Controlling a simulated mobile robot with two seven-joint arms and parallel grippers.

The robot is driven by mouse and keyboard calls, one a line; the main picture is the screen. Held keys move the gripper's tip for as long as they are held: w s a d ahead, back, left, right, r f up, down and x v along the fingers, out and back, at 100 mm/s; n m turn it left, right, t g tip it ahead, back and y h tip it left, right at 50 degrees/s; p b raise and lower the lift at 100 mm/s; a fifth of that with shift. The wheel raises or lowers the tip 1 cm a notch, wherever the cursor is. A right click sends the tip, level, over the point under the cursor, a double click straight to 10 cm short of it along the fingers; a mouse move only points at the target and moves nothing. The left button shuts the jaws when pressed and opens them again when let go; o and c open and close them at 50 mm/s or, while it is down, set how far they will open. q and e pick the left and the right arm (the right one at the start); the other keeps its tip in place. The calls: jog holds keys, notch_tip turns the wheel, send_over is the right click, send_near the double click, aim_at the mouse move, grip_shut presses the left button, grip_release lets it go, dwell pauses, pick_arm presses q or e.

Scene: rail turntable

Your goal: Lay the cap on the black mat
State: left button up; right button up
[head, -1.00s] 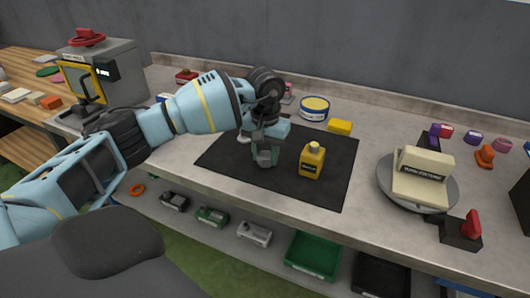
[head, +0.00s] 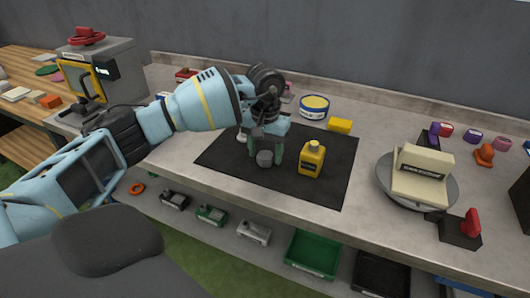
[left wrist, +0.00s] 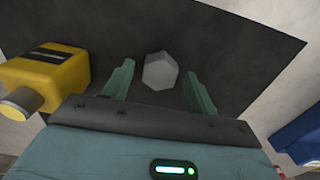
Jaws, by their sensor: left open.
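The grey many-sided cap (head: 265,159) is on or just above the black mat (head: 325,185), left of the yellow bottle (head: 312,158). In the left wrist view the cap (left wrist: 160,72) shows between the two green fingers, with gaps on both sides. My left gripper (head: 266,151) is open around the cap, pointing down over the mat. The bottle stands upright on the mat and also shows in the left wrist view (left wrist: 50,72), its neck towards the lower left. My right gripper is not in view.
A turntable (head: 452,198) with a cream block (head: 420,175) is at the right. The mat's front part is clear.

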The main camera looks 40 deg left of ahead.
aim_at(265, 155)
pick_arm(q)
notch_tip(265, 155, up, 12)
jog(key=shift+f, duration=0.25)
